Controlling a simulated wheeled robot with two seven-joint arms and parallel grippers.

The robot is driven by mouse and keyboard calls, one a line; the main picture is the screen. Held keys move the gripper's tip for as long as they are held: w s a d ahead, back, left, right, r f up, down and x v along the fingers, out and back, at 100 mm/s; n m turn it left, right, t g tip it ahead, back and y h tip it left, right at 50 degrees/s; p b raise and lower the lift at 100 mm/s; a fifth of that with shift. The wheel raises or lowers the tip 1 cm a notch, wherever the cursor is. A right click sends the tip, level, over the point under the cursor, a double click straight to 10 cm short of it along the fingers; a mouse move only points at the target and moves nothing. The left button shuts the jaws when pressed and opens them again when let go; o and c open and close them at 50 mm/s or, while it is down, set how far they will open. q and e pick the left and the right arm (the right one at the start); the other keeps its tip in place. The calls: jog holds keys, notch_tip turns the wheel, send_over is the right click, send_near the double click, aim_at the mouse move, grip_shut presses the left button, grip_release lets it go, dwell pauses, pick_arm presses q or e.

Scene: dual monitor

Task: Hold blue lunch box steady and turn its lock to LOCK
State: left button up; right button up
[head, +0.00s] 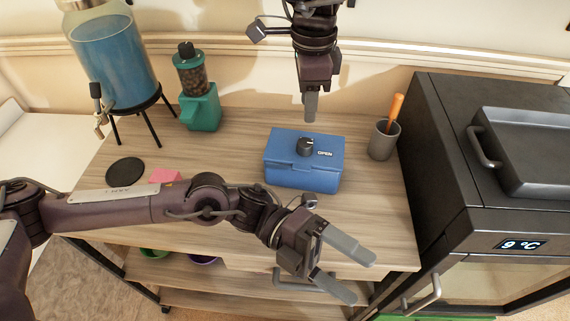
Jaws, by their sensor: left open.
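The blue lunch box (300,176) stands upright on the wooden tabletop, right of the middle. A round black lock knob (306,146) sits on its lid, with the white word OPEN beside it. My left gripper (361,280) is open and empty. In the picture it lies below and right of the box, over the table's front edge, apart from the box. My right gripper (310,116) points down from the top of the picture, just above and behind the knob. Its fingers overlap in this view, so their gap is hidden. Contact with the knob cannot be seen.
A green grinder (203,110) and a blue-filled dispenser (113,62) stand at the back left. A pink block (165,176) and black coaster (125,171) lie left.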

pick_arm(q)
jog(key=w+a+n+t, duration=0.2)
jog(key=w+a+n, duration=0.45)
jog(key=w, duration=0.25)
jog(key=n+t+y, duration=0.3)
jog(key=n+t, duration=0.4)
jog(key=n, duration=0.9)
send_near(286, 151)
jog(key=w+a+f, duration=0.2)
jog(key=shift+m, duration=0.25)
jog(key=x, duration=1.2)
jog(key=shift+w+d+r, duration=0.1)
jog(key=shift+w+r, duration=0.05)
jog(key=shift+r, duration=0.1)
jog(key=shift+c, duration=0.4)
